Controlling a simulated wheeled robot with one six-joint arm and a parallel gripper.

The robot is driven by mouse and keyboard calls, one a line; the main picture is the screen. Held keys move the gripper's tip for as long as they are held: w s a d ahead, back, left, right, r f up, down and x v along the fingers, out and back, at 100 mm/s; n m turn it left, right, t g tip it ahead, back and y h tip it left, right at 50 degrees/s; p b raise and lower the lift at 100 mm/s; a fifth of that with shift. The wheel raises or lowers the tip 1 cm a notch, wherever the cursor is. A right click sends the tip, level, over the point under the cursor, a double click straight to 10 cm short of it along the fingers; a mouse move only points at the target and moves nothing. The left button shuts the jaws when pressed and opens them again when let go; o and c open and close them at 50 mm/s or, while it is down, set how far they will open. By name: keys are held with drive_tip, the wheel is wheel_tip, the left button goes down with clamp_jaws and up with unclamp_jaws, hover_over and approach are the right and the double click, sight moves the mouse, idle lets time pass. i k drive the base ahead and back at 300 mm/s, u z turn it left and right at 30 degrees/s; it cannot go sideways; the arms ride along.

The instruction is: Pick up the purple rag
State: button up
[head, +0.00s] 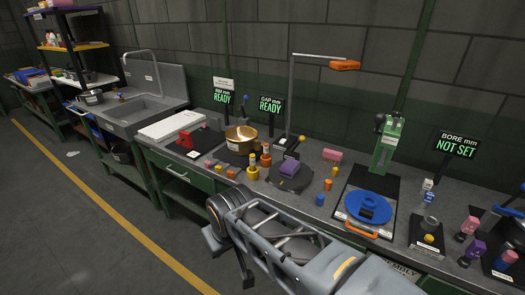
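My arm reaches in from the bottom, in front of the bench and below the plate. Its fingers do not show, so I cannot see what the gripper holds.
A brass pot (241,137) stands left of the plate. An orange-tipped stand (345,65) rises behind. Small coloured pieces crowd the bench around it. A blue disc (366,207) and green press (387,142) stand to the right.

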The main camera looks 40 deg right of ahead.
sight(290, 167)
drive_tip(key=i, duration=1.85)
drive_tip(key=z, duration=2.5)
